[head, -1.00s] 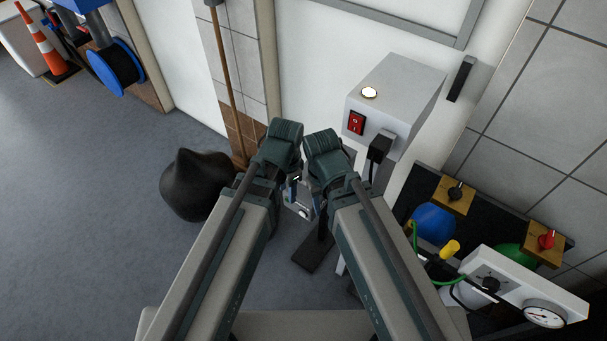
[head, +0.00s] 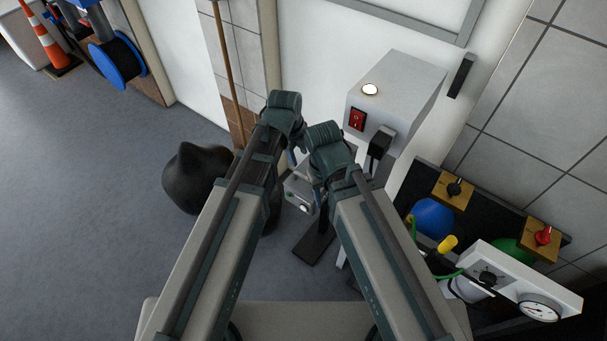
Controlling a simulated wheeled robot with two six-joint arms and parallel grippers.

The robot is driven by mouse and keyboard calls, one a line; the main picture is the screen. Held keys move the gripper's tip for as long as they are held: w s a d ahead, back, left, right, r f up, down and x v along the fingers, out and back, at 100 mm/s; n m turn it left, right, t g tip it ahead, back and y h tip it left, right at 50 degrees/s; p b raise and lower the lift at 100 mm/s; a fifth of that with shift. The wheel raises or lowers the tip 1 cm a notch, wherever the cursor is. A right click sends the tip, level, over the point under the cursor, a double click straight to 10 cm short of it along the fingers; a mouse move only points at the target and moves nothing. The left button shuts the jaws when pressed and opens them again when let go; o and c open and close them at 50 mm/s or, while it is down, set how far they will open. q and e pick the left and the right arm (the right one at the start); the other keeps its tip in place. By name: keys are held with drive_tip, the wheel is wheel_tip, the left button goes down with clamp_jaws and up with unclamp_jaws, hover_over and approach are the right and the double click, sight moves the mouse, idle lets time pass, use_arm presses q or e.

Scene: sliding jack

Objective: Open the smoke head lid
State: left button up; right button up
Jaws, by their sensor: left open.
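No part that I can clearly tell as the smoke head lid shows. A small grey device (head: 301,194) with a round knob sits low between my two arms, partly covered by them. My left gripper (head: 294,158) points down beyond the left wrist, just above this device; it is open, and mostly hidden by its own wrist. I see nothing held in it. My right gripper (head: 318,188) hangs below the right wrist beside the device; its fingers are too hidden to tell their state.
A grey box (head: 395,95) with a lit round button, red switch and black handle stands at the right of my arms. A black sack (head: 193,178) lies at the left. A bench with knobs and a gauge (head: 540,308) is at lower right.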

sight(304, 177)
use_arm(q)
drive_tip(key=f+b, duration=0.4)
drive_tip(key=w+d+f+b, duration=0.1)
drive_tip(key=f+b, duration=0.3)
drive_tip(key=f, duration=0.1)
drive_tip(key=w+f+b, duration=0.1)
drive_tip(key=f+b, duration=0.3)
drive_tip(key=b, duration=0.1)
drive_tip(key=shift+d+f, duration=0.2)
drive_tip(key=shift+d, duration=0.05)
drive_tip(key=shift+w, duration=0.1)
drive_tip(key=shift+r, duration=0.1)
clamp_jaws()
idle(0.8)
